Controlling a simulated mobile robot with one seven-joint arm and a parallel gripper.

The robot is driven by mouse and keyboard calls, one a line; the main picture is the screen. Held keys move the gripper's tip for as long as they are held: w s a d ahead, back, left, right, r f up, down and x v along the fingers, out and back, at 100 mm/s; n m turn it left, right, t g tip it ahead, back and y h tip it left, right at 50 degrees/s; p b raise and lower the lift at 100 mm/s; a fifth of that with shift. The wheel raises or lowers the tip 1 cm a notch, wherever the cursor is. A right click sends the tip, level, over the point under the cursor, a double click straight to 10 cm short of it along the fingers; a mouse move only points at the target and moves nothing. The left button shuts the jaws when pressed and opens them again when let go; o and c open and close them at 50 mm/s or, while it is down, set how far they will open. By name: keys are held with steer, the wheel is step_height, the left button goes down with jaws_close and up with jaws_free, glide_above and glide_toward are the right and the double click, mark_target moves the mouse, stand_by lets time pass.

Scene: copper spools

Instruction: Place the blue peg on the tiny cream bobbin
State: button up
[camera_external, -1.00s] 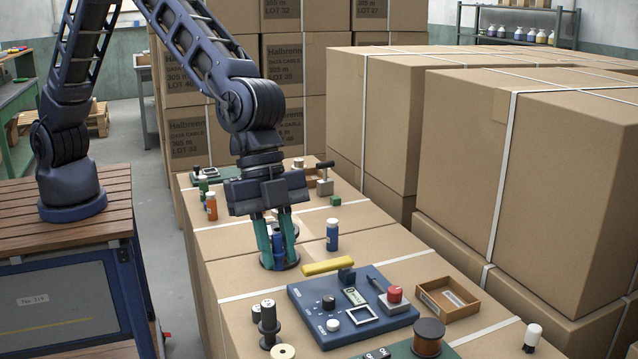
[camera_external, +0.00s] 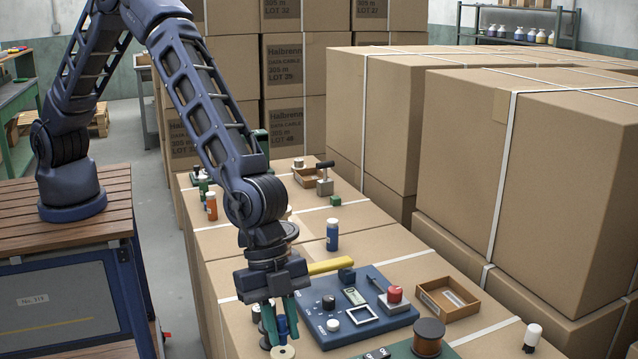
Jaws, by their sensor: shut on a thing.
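My gripper (camera_external: 280,322) has its teal fingers pointing down at the near left of the box top. It is shut on the blue peg (camera_external: 282,326), which looks upright between the fingers. The tiny cream bobbin (camera_external: 283,352) lies at the bottom of the view, directly below the peg in the picture. The peg's lower end is close to the bobbin, but I cannot tell whether they touch. The fingers hide part of the peg.
Dark spools (camera_external: 257,312) stand close to the fingers, partly hidden. A blue panel (camera_external: 392,325) with knobs is to the right, with a yellow bar (camera_external: 325,266) behind it.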

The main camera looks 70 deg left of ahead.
steer(key=shift+f, duration=0.85)
steer(key=shift+f, duration=0.15)
steer(key=o, duration=0.9)
steer(key=v, duration=1.2)
